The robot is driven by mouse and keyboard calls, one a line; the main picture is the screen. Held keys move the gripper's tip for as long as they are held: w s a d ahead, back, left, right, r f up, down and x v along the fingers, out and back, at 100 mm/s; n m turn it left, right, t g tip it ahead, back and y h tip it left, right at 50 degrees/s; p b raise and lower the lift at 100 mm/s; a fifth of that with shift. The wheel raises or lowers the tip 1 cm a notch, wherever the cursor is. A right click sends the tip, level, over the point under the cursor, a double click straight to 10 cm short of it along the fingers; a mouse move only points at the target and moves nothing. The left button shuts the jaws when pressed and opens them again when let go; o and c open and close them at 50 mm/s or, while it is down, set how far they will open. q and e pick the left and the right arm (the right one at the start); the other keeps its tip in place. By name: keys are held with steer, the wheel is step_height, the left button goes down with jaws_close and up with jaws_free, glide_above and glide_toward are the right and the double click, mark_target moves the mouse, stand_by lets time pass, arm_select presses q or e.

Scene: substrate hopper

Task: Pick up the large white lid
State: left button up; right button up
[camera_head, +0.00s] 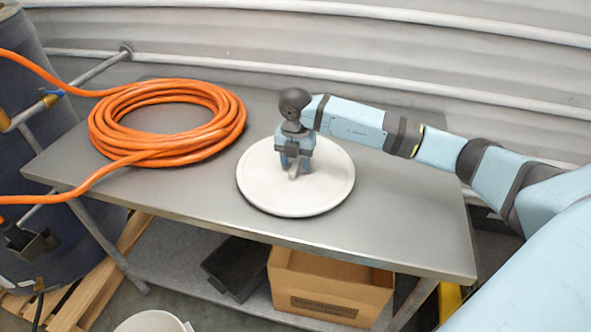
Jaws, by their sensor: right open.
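The large white lid (318,196) lies flat on the grey metal table (410,230), right of the coiled hose. It is round, with a small raised handle (293,172) near its middle. My right gripper (294,165) points down over the middle of the lid. Its fingers are open on either side of the handle. I cannot tell whether they touch it. The gripper hides part of the lid's far middle. My left gripper is not in view.
A coiled orange hose (103,130) lies on the table's left side. A dark barrel (50,110) stands at the left. A cardboard box (330,275) and a black tray (225,285) sit on the lower shelf. A white bucket (150,322) is at the bottom. A corrugated wall stands behind.

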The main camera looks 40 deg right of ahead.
steer(key=shift+f, duration=0.15)
steer(key=shift+c, duration=0.5)
jaws_close()
